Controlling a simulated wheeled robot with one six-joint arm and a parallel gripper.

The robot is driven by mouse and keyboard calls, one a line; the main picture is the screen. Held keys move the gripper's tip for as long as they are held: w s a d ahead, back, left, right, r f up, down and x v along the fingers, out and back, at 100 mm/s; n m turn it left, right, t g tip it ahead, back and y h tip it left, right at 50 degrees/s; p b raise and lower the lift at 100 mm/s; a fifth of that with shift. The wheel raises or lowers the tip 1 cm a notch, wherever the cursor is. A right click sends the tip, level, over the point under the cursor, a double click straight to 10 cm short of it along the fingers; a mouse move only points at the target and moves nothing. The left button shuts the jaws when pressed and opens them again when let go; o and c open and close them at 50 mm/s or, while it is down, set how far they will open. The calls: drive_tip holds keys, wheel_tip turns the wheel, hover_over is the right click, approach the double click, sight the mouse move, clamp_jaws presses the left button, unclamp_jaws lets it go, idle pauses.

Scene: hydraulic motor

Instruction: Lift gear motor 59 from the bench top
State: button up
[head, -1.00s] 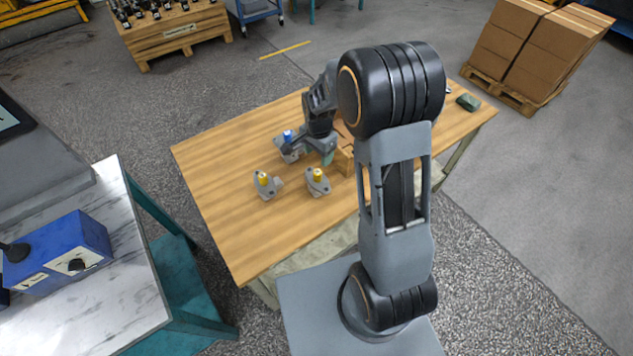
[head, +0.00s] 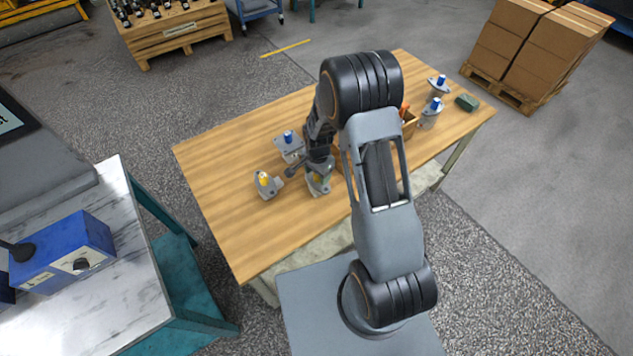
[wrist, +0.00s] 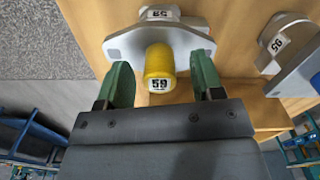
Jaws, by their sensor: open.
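Gear motor 59 (wrist: 159,64) is a grey motor with a yellow cylinder marked 59, at the middle of the wrist view. In the head view its grey body (head: 320,188) shows on the wooden bench top (head: 228,215), partly covered by my gripper. My gripper (wrist: 160,82) is open, with its green fingers on either side of the yellow cylinder and a visible gap at each side. In the head view my gripper (head: 314,171) is right over the motor. I cannot tell how far the fingertips are above its body.
A second yellow-topped motor (head: 267,185) stands just left, and a blue-topped motor (head: 290,146) behind. Another grey motor (wrist: 292,52) is close at the right in the wrist view. A bin (head: 409,124) and blue-topped motors (head: 432,110) stand at the right. The bench's left front is clear.

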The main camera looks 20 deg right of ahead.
clamp_jaws()
idle(0.5)
drive_tip(key=shift+r, duration=0.1)
idle(0.8)
